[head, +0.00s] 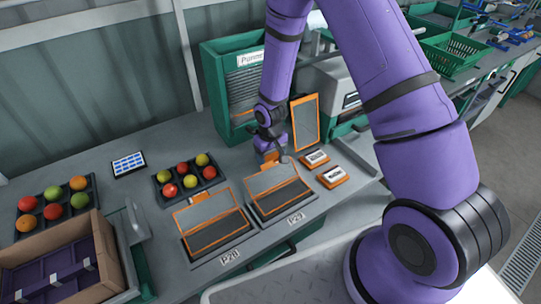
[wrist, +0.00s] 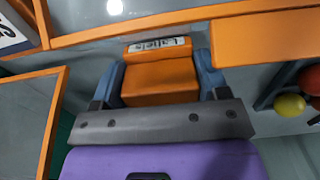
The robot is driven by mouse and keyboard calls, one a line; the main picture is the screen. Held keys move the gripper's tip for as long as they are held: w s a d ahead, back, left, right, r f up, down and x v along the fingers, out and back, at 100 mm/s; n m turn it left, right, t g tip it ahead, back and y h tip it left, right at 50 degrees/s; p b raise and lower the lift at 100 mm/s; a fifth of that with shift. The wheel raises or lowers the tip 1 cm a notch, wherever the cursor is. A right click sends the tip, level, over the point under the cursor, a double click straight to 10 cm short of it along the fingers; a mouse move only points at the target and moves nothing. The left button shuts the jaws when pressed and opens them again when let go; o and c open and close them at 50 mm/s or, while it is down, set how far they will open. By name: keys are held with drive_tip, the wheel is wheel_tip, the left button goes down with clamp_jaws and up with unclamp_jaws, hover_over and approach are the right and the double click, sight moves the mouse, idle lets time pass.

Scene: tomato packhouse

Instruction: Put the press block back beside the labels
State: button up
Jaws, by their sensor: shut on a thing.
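My gripper (head: 268,150) is shut on the orange press block (wrist: 160,82). In the wrist view the block sits between the two blue-grey fingers, with a small lettered white strip (wrist: 160,45) at its far end. In the head view the block (head: 270,157) shows only partly under my wrist, just behind the orange-edged tray P29 (head: 284,210). Whether it touches the bench I cannot tell. Two orange pads with white labels, one farther (head: 314,159) and one nearer (head: 332,177), lie on the bench right of my gripper.
Tray P28 (head: 187,239) lies left of P29. An orange-framed panel (head: 305,122) stands upright close behind the pads. A green punnet cabinet (head: 217,100) stands behind. A dark tray of tomatoes (head: 160,201) and a cardboard box (head: 112,262) are left.

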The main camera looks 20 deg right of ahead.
drive_tip(key=shift+f, duration=0.35)
drive_tip(key=o, duration=0.9)
drive_tip(key=c, duration=0.3)
drive_tip(key=shift+c, duration=0.2)
drive_tip(key=shift+r, duration=0.1)
drive_tip(key=shift+r, duration=3.4)
drive_tip(key=shift+r, duration=0.1)
